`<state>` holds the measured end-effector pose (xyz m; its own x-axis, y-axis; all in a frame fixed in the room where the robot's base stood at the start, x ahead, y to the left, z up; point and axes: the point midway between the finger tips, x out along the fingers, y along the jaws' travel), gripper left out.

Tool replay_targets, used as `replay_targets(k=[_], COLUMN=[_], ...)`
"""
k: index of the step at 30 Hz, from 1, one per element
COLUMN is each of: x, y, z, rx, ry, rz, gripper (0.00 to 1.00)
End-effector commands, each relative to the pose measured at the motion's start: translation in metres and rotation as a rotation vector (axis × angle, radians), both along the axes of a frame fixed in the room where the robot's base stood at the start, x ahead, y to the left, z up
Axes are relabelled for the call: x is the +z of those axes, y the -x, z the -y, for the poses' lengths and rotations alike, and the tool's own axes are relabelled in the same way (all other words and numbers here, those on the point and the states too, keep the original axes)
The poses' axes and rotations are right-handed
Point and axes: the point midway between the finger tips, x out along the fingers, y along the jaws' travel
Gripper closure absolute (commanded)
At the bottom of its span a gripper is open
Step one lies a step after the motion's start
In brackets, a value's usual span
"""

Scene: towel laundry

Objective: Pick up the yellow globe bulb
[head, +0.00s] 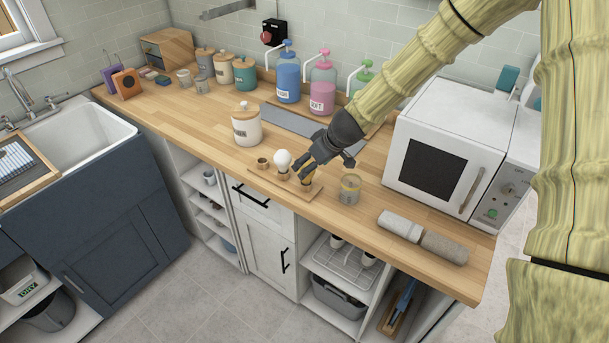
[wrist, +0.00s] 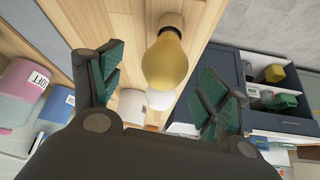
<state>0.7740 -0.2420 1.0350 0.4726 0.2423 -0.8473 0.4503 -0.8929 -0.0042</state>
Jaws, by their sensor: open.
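The yellow globe bulb (wrist: 165,62) sits with its neck in a round wooden holder (wrist: 172,20) in the wrist view. In the head view a little of the yellow bulb (head: 307,179) shows beneath my gripper, which hides the rest. My gripper (head: 304,167) is open just above the wooden board (head: 296,190). In the wrist view its fingers (wrist: 163,78) stand on either side of the yellow bulb, with a gap on both sides. A white bulb (head: 283,158) stands just left of it on the same board and shows partly behind it in the wrist view (wrist: 160,99).
An empty-looking wooden holder (head: 262,162) is at the board's left end. A glass jar (head: 349,189) stands close on the right, a white canister (head: 246,127) behind left. A microwave (head: 447,150) stands right.

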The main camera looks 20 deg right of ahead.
Motion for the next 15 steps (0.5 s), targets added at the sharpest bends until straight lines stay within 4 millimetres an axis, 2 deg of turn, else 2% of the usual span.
replay_targets(k=[5,15], x=[-0.002,-0.027], y=[0.000,-0.019], z=[-0.002,-0.009], rx=[-0.003,-0.003], ry=[-0.003,-0.003], rz=[0.002,-0.004], gripper=[0.24,0.24])
